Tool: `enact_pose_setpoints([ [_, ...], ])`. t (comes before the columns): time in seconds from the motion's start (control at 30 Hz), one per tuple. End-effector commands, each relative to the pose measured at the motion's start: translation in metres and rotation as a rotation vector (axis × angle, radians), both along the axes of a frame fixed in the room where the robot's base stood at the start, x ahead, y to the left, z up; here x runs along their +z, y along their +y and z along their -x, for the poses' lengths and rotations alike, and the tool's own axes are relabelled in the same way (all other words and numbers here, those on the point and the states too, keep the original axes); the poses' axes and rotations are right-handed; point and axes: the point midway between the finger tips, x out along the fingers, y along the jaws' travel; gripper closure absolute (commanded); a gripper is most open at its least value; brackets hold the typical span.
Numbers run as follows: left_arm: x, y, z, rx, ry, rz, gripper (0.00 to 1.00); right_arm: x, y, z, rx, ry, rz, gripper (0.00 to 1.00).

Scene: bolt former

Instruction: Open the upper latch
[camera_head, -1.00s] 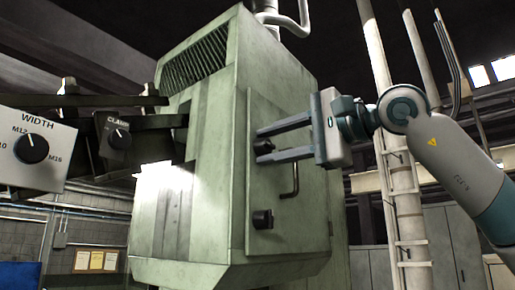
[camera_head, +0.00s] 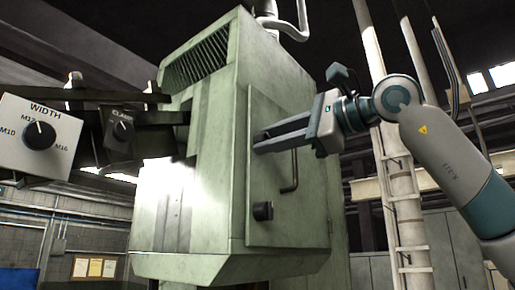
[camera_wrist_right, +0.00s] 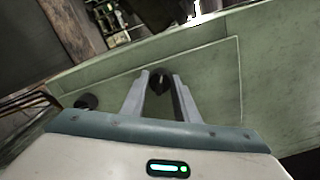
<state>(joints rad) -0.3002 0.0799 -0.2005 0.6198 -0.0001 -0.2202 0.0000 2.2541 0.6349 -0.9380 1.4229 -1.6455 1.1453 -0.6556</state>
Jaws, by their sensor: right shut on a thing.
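The upper latch is a small dark knob on the door panel (camera_head: 285,205) of the green machine. In the head view my right gripper's fingers (camera_head: 262,143) cover it. In the right wrist view the upper latch (camera_wrist_right: 160,83) sits between the two fingertips, and my right gripper (camera_wrist_right: 161,82) is shut on it. The gripper appears turned about its own axis. The door panel (camera_wrist_right: 215,75) lies flat in its frame. A similar lower latch (camera_head: 263,211) is below; it also shows in the right wrist view (camera_wrist_right: 86,102). My left gripper is not in view.
A bent dark door handle (camera_head: 291,174) stands out from the panel just below my right gripper. Control boxes marked WIDTH (camera_head: 38,138) and CLAMP (camera_head: 119,131) are on the left. A pale ladder post (camera_head: 402,200) rises behind my right arm.

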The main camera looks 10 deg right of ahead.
Motion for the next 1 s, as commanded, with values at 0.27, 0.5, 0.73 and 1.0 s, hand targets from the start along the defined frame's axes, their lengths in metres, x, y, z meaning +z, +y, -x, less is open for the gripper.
enact_pose_setpoints([
  [0.27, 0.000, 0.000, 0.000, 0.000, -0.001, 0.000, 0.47, -0.001, 0.000, -0.001, 0.000, 0.004, 0.001, 1.00],
  [0.5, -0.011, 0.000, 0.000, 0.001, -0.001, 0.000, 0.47, -0.003, 0.001, 0.000, 0.001, 0.076, -0.094, 1.00],
  [0.73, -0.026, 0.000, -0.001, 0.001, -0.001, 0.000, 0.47, -0.004, 0.001, 0.000, 0.000, 0.227, -0.287, 1.00],
  [1.0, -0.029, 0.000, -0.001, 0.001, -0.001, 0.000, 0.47, -0.001, 0.001, 0.000, 0.000, 0.299, -0.378, 1.00],
])
